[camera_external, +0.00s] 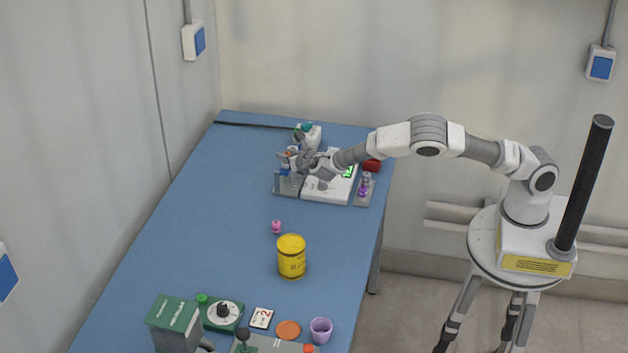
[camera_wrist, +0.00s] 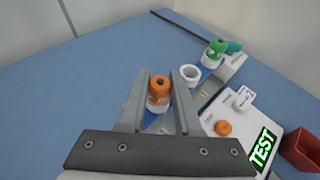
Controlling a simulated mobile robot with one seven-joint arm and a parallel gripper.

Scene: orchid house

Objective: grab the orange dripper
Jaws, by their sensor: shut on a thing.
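The orange dripper (camera_wrist: 158,90), a small bottle with an orange top and a pale band, is between the two fingers of my gripper (camera_wrist: 161,84) in the wrist view. The fingers are shut on it, one on each side. The dripper's lower part is partly hidden, and I cannot tell whether it is clear of its stand. In the external view my gripper (camera_external: 294,160) is at the far end of the blue table, and the dripper is too small there to make out clearly.
A white ring (camera_wrist: 187,74) and a green-topped dripper (camera_wrist: 214,52) stand just beyond. A white tester (camera_wrist: 226,118) with a lit TEST screen and a red box (camera_wrist: 302,149) are to the right. A yellow tin (camera_external: 291,257) stands mid-table; the table's left side is clear.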

